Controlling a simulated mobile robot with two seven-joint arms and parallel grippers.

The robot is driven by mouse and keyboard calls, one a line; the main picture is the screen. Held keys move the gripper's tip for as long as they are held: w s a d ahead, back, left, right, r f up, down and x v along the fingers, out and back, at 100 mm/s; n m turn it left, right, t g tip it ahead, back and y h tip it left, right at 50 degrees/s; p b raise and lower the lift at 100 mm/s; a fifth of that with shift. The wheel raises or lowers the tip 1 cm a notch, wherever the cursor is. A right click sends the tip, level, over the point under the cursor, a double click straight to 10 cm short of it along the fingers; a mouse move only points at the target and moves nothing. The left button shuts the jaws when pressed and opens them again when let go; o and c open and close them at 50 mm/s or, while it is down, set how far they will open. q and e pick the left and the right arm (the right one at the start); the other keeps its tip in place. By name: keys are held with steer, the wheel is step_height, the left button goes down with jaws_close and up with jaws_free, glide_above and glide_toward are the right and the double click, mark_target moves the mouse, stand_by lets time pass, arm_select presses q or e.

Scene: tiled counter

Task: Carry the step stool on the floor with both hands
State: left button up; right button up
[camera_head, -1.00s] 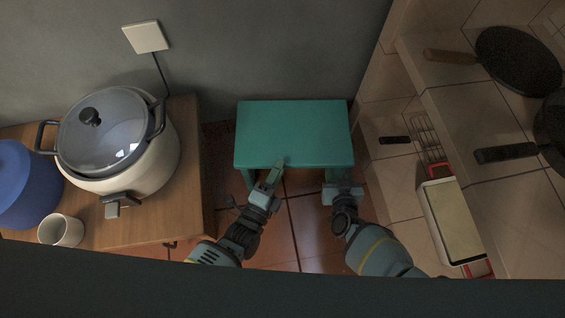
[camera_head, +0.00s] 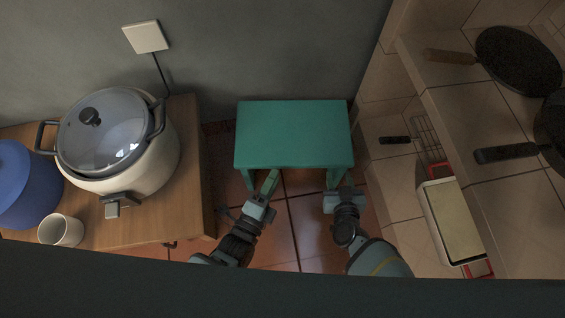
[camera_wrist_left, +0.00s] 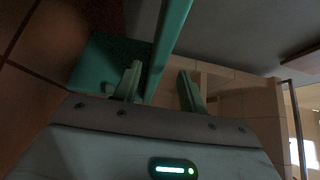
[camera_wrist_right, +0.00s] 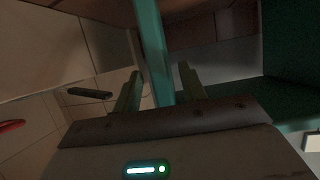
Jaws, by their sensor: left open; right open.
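The green step stool (camera_head: 294,134) stands on the floor against the grey wall in the head view, its flat top facing up. My left gripper (camera_head: 267,183) is at the stool's near left side, just below the top's front edge. In the left wrist view a green leg (camera_wrist_left: 168,42) shows between the open fingers (camera_wrist_left: 160,88). My right gripper (camera_head: 342,190) is at the near right leg. In the right wrist view that leg (camera_wrist_right: 150,50) runs between the open fingers (camera_wrist_right: 160,90). Whether the fingers touch the legs cannot be told.
A wooden cabinet (camera_head: 190,150) with a rice cooker (camera_head: 150,160), a white cup (camera_head: 62,231) and a blue pot (camera_head: 22,190) stands left. A tiled counter (camera_head: 400,190) with pans (camera_head: 518,60) and a tray (camera_head: 452,222) stands right. Tiled floor (camera_head: 300,225) is clear between my arms.

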steer(key=v, duration=0.9)
steer(key=shift+s+f, duration=0.1)
steer(key=shift+s, duration=0.05)
stand_by(0.5)
